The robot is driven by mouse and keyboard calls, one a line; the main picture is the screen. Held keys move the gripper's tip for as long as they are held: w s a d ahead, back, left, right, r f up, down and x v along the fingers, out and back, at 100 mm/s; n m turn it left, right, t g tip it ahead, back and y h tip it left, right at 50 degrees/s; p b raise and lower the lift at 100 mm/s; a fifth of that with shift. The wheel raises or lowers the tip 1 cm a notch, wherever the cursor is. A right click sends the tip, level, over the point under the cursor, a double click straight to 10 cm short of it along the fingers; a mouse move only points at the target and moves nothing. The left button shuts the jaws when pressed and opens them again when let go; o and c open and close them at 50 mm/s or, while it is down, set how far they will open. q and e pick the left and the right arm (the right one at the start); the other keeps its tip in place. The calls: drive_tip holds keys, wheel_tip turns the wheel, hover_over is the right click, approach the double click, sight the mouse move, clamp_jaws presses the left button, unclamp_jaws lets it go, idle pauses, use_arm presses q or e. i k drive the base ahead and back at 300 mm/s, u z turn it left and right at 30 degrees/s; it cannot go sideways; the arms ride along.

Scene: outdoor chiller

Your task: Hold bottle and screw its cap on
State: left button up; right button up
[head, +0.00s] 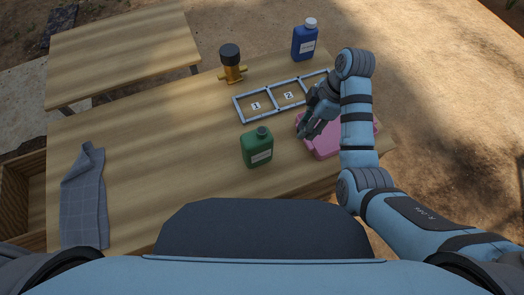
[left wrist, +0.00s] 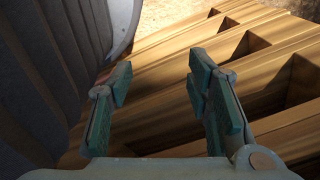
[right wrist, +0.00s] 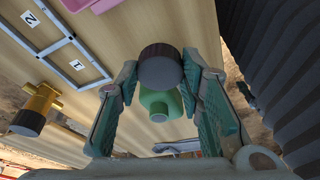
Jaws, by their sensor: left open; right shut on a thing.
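The green bottle (head: 257,152) stands upright on the wooden table, with a pale label facing me. Its neck points up and shows in the right wrist view (right wrist: 158,117). My right gripper (head: 306,130) is to the right of the bottle, in front of the pink item. In the right wrist view my right gripper (right wrist: 160,80) is shut on a round dark cap (right wrist: 160,66), held apart from the bottle. My left gripper (left wrist: 150,85) is open and empty above wooden slats, and is not seen in the head view.
A pink item (head: 328,147) lies at the table's right edge. A grey frame (head: 272,114) with cells 1 and 2 lies behind the bottle. A yellow fitting with a black top (head: 231,65) and a blue bottle (head: 304,42) stand farther back. A cloth (head: 84,200) lies left; the left middle is clear.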

sight(257, 145)
drive_tip(key=u, duration=0.05)
drive_tip(key=k, duration=0.45)
drive_tip(key=u, duration=3.85)
drive_tip(key=k, duration=2.4)
drive_tip(key=z, duration=1.5)
drive_tip(key=i, duration=0.5)
drive_tip(key=z, duration=0.15)
